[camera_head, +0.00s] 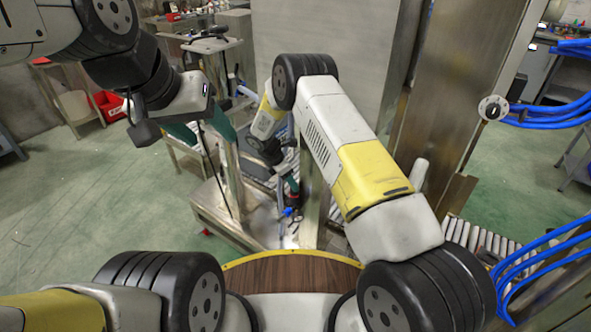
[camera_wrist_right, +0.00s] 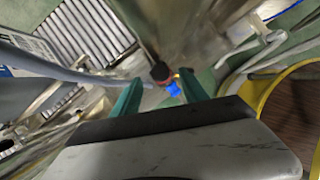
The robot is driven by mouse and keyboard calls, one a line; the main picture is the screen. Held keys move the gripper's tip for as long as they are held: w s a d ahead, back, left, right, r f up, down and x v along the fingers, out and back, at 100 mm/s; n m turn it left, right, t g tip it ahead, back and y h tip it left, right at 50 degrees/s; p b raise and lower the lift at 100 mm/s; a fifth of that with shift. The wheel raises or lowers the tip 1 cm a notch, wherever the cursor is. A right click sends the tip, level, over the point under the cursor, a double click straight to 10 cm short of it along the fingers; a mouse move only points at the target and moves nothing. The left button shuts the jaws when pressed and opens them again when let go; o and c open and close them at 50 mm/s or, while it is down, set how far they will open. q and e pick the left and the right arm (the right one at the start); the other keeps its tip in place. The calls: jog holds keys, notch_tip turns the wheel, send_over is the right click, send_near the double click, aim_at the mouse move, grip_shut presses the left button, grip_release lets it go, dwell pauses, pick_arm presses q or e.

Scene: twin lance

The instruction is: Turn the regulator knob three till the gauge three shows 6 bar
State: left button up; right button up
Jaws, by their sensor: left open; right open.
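A small part with a blue end (camera_wrist_right: 174,88) and a dark red end (camera_wrist_right: 160,72) shows in the right wrist view; I cannot tell whether it is regulator knob three. My right gripper (camera_wrist_right: 162,92) is open, its green fingers on either side of this part in the picture; contact cannot be told. In the head view the blue part (camera_head: 288,211) sits low beside a metal post, below my right gripper (camera_head: 274,168). My left gripper (camera_head: 203,130) is open and empty, raised at upper left. No gauge face is readable, so gauge three cannot be made out.
Blue hoses (camera_head: 555,115) hang at far right. A roller conveyor (camera_head: 480,238) lies behind my right arm. Green floor (camera_head: 90,215) is clear at left.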

jog(key=shift+x, duration=1.85)
grip_shut()
jog(key=m+g, duration=0.1)
jog(key=m, duration=0.2)
grip_release()
